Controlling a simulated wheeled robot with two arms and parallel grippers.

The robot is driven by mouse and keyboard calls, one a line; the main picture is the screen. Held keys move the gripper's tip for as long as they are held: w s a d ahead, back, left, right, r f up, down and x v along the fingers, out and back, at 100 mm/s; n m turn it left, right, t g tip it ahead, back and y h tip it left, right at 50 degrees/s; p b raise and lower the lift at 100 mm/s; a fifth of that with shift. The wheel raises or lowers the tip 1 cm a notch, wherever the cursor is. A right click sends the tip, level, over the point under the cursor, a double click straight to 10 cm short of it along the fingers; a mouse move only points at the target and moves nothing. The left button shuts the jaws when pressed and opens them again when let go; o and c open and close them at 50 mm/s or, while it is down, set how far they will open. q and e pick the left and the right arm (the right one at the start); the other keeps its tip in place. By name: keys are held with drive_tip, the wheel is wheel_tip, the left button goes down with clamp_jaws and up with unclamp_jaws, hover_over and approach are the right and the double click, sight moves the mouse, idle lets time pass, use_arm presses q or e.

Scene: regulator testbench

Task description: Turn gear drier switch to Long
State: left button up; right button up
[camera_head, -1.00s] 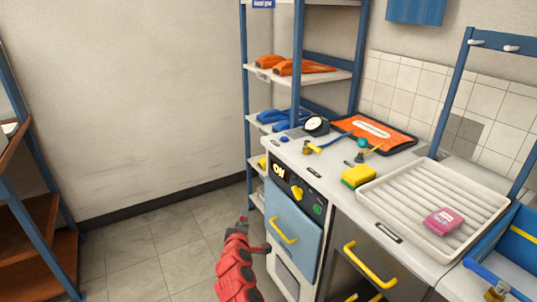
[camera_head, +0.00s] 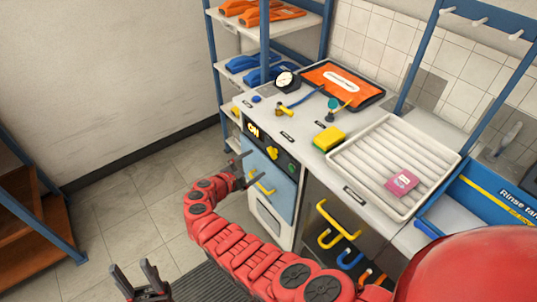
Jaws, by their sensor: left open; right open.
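The gear drier is the unit with the light-blue door (camera_head: 279,187) under the counter. Its black control panel (camera_head: 282,158) carries a lit "ON" sign (camera_head: 254,129), a yellow switch (camera_head: 272,153) and a green round button (camera_head: 292,168). The switch's setting and any "Long" label are too small to read. My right gripper (camera_head: 251,167) is open and empty in front of the drier, left of and a little below the switch; whether it touches the drier I cannot tell. My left gripper (camera_head: 134,267) is open and empty, low at the left above the floor.
The counter holds a gauge (camera_head: 285,80), an orange case (camera_head: 343,84), a yellow sponge (camera_head: 329,138) and a white ribbed tray (camera_head: 382,148) with a pink packet (camera_head: 402,182). Yellow and blue hooks (camera_head: 338,228) stick out right of the drier. Shelves (camera_head: 240,62) stand behind.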

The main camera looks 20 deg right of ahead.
sight(270, 154)
drive_tip(key=b+x, duration=0.4)
drive_tip(key=x, duration=0.6)
drive_tip(key=shift+b, duration=0.3)
drive_tip(key=shift+c, duration=0.2)
drive_tip(key=c, duration=1.3)
drive_tip(key=shift+c, duration=0.2)
